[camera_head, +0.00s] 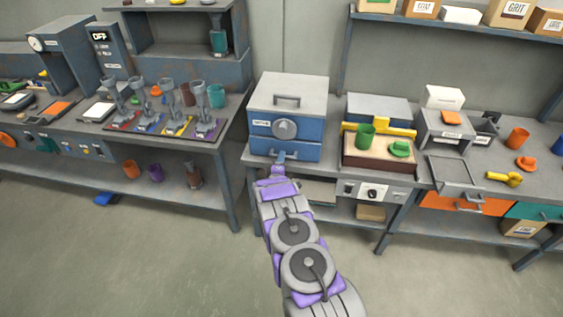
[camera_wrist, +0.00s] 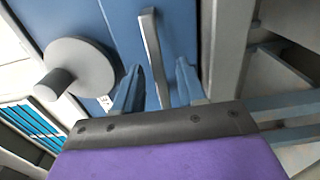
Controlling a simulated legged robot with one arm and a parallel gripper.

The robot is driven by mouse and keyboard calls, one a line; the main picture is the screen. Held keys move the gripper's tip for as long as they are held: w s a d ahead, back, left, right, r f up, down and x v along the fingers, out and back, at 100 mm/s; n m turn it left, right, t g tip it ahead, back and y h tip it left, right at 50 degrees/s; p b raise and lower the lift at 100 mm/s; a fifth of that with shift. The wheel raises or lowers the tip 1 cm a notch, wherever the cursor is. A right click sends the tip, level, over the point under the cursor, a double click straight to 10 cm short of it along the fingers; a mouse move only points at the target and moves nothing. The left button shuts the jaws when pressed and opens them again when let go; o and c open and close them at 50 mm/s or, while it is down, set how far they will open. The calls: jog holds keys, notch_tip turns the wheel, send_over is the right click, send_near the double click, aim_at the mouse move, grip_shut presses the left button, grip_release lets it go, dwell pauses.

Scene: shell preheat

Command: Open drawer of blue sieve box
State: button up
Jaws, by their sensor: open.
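The blue sieve box (camera_head: 258,127) has a grey lid with a handle on top, and it stands on the middle bench. A round grey knob (camera_head: 284,128) is on its front, and the knob also shows at left in the wrist view (camera_wrist: 78,70). Its drawer front (camera_head: 262,146) is at the bottom and looks shut. The drawer's grey bar handle (camera_wrist: 152,50) shows close up in the wrist view. My gripper (camera_wrist: 158,78) is open at the drawer front, its blue fingers on either side of the handle's line. I cannot tell whether they touch it. In the head view, my gripper (camera_head: 281,160) partly hides the drawer front.
To the right, a brown tray (camera_head: 375,155) holds a green cup (camera_head: 366,136) and a small green item. A grey box (camera_head: 447,130) and an orange cup (camera_head: 517,138) stand farther right. The left bench (camera_head: 160,143) carries several grey stands.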

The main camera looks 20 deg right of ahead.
jog(key=shift+c, duration=0.4)
grip_shut()
